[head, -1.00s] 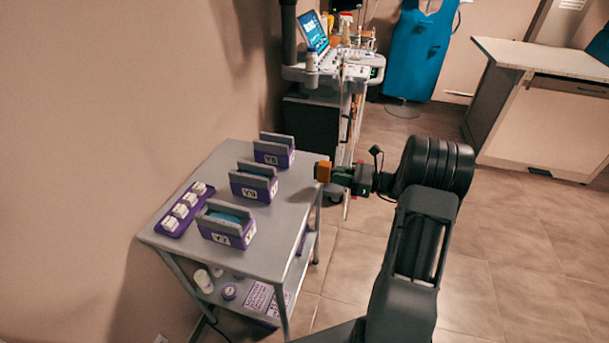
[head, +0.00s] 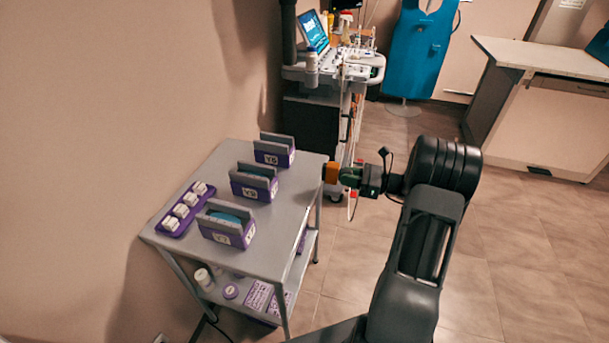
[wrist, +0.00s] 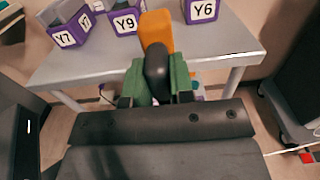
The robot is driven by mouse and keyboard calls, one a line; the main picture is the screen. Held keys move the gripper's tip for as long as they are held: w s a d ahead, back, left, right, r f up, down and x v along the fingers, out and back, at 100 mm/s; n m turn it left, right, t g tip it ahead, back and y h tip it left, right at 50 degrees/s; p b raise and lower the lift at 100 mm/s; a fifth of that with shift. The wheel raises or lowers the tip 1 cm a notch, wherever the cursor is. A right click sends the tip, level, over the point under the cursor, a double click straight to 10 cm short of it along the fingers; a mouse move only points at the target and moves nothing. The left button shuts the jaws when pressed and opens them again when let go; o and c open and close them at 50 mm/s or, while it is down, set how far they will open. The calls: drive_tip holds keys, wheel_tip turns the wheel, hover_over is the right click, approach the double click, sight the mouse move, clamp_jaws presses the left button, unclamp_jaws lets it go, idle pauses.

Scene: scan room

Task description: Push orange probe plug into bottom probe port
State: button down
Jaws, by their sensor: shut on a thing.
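The orange probe plug (head: 331,173) is held at the front of my gripper (head: 349,177), beside the right edge of the grey cart. In the wrist view the orange plug (wrist: 156,32) points away from me, with a black curved part behind it. My gripper (wrist: 155,82) is shut on it there with green fingers on both sides. An ultrasound machine (head: 333,70) stands at the back by the wall. I cannot make out a bottom probe port in these views.
The grey cart (head: 270,235) carries purple holders labelled Y7 (head: 227,225), Y9 (head: 254,184) and Y6 (head: 274,151), plus a purple tray (head: 170,223) of white-topped containers. A blue apron (head: 414,55) hangs at the back. The floor to the right is open.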

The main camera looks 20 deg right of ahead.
drive_tip(key=shift+p+v, duration=0.35)
drive_tip(key=shift+v, duration=1.55)
